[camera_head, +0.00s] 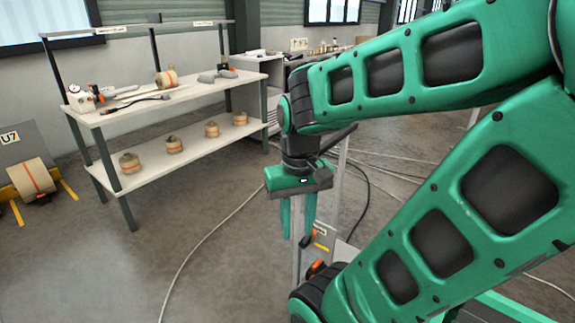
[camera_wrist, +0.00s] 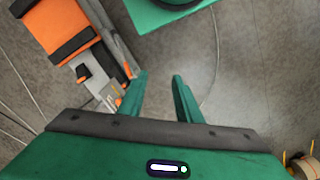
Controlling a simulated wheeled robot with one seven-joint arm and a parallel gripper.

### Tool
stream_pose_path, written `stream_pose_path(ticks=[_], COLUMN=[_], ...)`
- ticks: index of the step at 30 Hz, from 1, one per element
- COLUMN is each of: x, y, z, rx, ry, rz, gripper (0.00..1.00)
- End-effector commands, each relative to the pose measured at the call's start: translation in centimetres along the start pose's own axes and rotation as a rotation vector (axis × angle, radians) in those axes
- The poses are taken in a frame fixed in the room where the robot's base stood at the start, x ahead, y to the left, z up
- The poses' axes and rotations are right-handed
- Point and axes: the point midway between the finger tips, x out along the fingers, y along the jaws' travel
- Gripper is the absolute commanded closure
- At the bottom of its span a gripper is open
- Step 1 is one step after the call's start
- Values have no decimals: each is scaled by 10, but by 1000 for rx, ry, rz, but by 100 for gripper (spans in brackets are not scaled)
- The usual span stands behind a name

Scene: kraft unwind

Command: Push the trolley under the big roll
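My gripper (camera_head: 297,238) points down in the middle of the head view; its two green fingers are apart with nothing between them. They also show apart in the wrist view (camera_wrist: 157,78). Behind it stands a pale frame (camera_head: 342,185) with a dark bar on top and orange parts low down; it may be the trolley, but my arm hides much of it. A grey and orange structure (camera_wrist: 88,62) lies left of the fingers in the wrist view; I cannot tell whether it is the same thing. A brown roll with orange bands (camera_head: 32,177) sits low at the far left.
A two-level bench (camera_head: 170,140) with small rolls and tools stands at the back left. A sign marked U7 (camera_head: 12,138) is behind the brown roll. Cables (camera_head: 205,245) cross the floor. The floor at front left is otherwise open.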

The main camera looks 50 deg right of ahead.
Motion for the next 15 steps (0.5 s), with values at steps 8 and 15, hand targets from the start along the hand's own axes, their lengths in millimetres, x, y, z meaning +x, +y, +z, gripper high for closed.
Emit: stream_pose_path(ticks=[8,15], x=[-24,-70], y=[8,20], z=[-21,-125], rx=[107,448], ry=[15,22], rz=[-1,7], gripper=[59,59])
